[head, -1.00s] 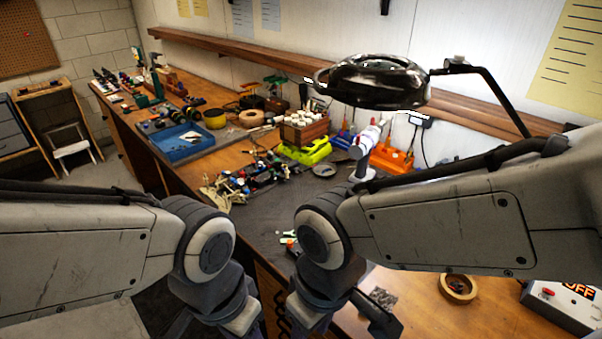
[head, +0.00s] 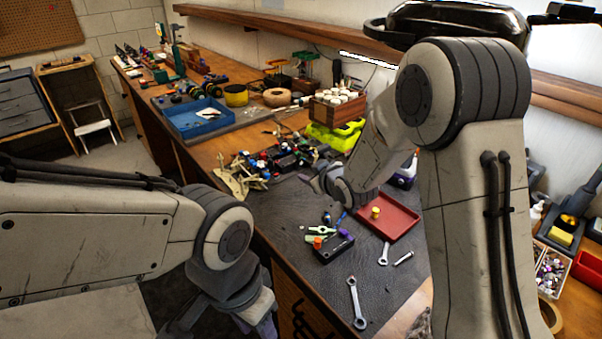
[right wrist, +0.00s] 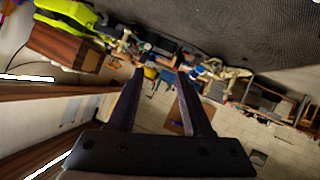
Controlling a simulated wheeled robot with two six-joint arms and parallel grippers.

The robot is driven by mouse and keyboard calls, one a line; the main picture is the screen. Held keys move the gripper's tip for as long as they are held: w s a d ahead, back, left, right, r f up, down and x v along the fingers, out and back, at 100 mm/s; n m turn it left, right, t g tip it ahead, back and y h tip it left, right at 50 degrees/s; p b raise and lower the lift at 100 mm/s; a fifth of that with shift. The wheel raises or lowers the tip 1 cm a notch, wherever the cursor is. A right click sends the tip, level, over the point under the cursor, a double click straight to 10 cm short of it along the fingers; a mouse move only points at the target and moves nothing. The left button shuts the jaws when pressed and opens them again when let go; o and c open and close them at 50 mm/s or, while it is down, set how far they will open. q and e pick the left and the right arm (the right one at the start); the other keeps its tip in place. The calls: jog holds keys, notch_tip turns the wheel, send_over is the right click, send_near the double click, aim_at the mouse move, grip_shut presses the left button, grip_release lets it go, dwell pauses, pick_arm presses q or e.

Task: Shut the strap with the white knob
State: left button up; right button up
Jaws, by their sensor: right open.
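The racecar, a cluttered dark chassis (head: 285,153) with red, blue and cream parts, sits on the dark mat at mid-bench in the head view. The strap and its white knob are too small to make out. My right gripper (head: 322,182) is above the mat just right of and nearer than the chassis, apparently apart from it. In the right wrist view its two fingers (right wrist: 158,72) are spread with nothing between them. My left gripper (head: 250,318) hangs low at the bench's front edge, and its fingers are mostly hidden.
A red tray (head: 402,220) holds a yellow cylinder (head: 375,212). A black box (head: 334,247) and wrenches (head: 357,303) lie on the mat (head: 310,285). A lime-green object (head: 335,138) and a wooden block of white jars (head: 338,108) stand behind. A blue tray (head: 197,117) is farther left.

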aim_at(300, 161)
jog(key=shift+w+d+f+t, duration=0.3)
jog(key=shift+w+d+f, duration=0.1)
jog(key=shift+w, duration=0.2)
jog(key=shift+w+d+f+t, duration=0.3)
jog(key=shift+w+d, duration=0.1)
jog(key=shift+w, duration=0.15)
jog(key=shift+w+f, duration=0.1)
jog(key=shift+w, duration=0.25)
jog(key=x, duration=0.6)
jog(key=b+x, duration=0.1)
jog(key=x, duration=0.2)
jog(key=shift+w+a, duration=0.3)
jog(key=shift+a, duration=0.05)
jog(key=shift+c, duration=0.3)
grip_shut()
